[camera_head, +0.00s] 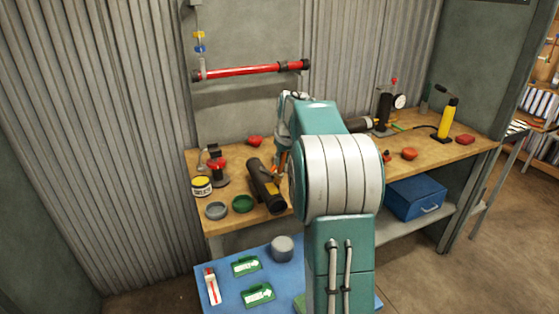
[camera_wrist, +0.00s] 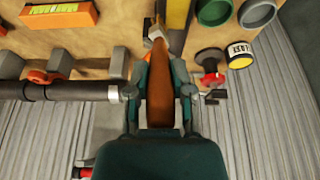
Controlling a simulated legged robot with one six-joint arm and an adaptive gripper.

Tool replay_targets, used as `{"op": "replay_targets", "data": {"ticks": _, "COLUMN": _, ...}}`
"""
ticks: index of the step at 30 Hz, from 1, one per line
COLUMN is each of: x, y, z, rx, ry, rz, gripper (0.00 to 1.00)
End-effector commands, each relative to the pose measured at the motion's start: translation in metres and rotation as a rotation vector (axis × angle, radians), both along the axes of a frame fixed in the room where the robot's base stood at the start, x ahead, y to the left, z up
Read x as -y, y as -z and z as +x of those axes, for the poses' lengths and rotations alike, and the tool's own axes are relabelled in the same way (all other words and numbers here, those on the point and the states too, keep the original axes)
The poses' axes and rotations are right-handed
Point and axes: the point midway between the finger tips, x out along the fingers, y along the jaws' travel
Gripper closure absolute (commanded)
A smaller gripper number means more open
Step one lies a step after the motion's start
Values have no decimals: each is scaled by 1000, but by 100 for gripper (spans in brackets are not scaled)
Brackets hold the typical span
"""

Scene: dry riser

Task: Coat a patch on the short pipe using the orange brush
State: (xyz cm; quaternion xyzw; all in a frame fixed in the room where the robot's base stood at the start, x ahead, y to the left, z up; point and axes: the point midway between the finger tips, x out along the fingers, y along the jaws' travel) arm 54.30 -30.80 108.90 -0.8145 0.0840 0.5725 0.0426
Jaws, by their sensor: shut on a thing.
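The short pipe (camera_head: 265,190) is a dark tube with a yellow patch, lying at a slant on the wooden bench. In the wrist view, part of the pipe and its yellow patch (camera_wrist: 177,24) show at the top. My gripper (camera_wrist: 160,78) is shut on the orange brush (camera_wrist: 186,107), with its handle between the two teal fingers. The brush's pale metal and tip point at the pipe. In the head view, the brush (camera_head: 282,163) shows just above the pipe, partly hidden by my arm. I cannot tell whether the bristles touch the pipe.
A yellow-lidded jar (camera_head: 202,186), a grey cup (camera_head: 216,211) and a green cup (camera_head: 243,204) stand left of the pipe. A red-topped tool (camera_head: 217,167) is behind them. A red pipe (camera_head: 252,71) runs along the wall. A blue surface (camera_head: 222,300) is in front.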

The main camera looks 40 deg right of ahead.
Motion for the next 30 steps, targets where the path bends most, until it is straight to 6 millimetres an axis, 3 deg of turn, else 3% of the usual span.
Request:
{"op": "replay_targets", "data": {"ticks": 21, "x": 0, "y": -54, "z": 1, "rx": 4, "ry": -1, "rz": -2, "gripper": 100}}
{"op": "replay_targets", "data": {"ticks": 30, "x": 0, "y": -61, "z": 0, "rx": 1, "ry": 0, "rz": 0, "gripper": 100}}
